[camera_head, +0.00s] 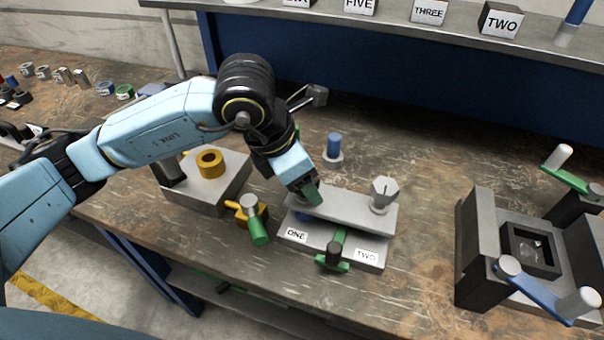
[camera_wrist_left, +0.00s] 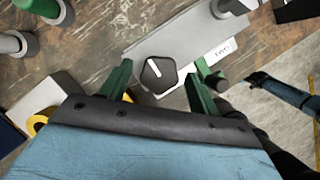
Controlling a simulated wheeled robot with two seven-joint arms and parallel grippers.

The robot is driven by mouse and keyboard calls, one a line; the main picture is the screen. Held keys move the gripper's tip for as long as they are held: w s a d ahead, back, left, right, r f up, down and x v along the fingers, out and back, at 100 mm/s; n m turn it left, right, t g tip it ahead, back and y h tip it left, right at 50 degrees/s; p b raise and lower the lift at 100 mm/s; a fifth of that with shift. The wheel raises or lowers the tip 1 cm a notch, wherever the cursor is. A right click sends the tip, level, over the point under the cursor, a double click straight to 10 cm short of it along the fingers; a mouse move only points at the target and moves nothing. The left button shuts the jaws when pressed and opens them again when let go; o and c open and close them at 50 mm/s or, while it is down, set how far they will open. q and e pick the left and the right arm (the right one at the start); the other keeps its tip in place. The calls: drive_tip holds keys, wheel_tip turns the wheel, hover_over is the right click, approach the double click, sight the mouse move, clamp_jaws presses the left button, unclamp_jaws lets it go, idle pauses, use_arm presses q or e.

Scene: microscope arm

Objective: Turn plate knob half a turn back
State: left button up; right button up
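My left gripper (camera_head: 306,192) is over the left end of a light grey plate (camera_head: 340,209). It hides that end from the head camera. In the left wrist view, my left gripper (camera_wrist_left: 162,70) is open, with its two green fingers apart. A dark, faceted knob (camera_wrist_left: 158,74) with a white pointer line lies between them, with a gap showing on each side. The white line points to the upper left. A second, paler knob (camera_head: 383,193) stands on the plate's right end. The base below carries labels ONE (camera_head: 297,236) and TWO (camera_head: 367,255). My right gripper is not visible.
A green lever with a black knob (camera_head: 333,254) is in front of the plate. A yellow clamp with a green handle (camera_head: 257,231) is close on the left. A blue-topped peg (camera_head: 334,147) stands behind. A grey fixture (camera_head: 482,250) stands at right, with bare tabletop between.

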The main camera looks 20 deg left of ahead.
use_arm(q)
drive_tip(key=shift+r, duration=0.1)
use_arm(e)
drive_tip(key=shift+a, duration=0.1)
use_arm(q)
drive_tip(key=shift+a+r, duration=0.15)
drive_tip(key=shift+r, duration=0.35)
drive_tip(key=p+v, duration=0.1)
drive_tip(key=v, duration=1.1)
drive_tip(key=shift+s, duration=0.15)
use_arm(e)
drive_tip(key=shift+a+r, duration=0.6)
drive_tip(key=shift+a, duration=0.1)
use_arm(q)
drive_tip(key=shift+s, duration=0.1)
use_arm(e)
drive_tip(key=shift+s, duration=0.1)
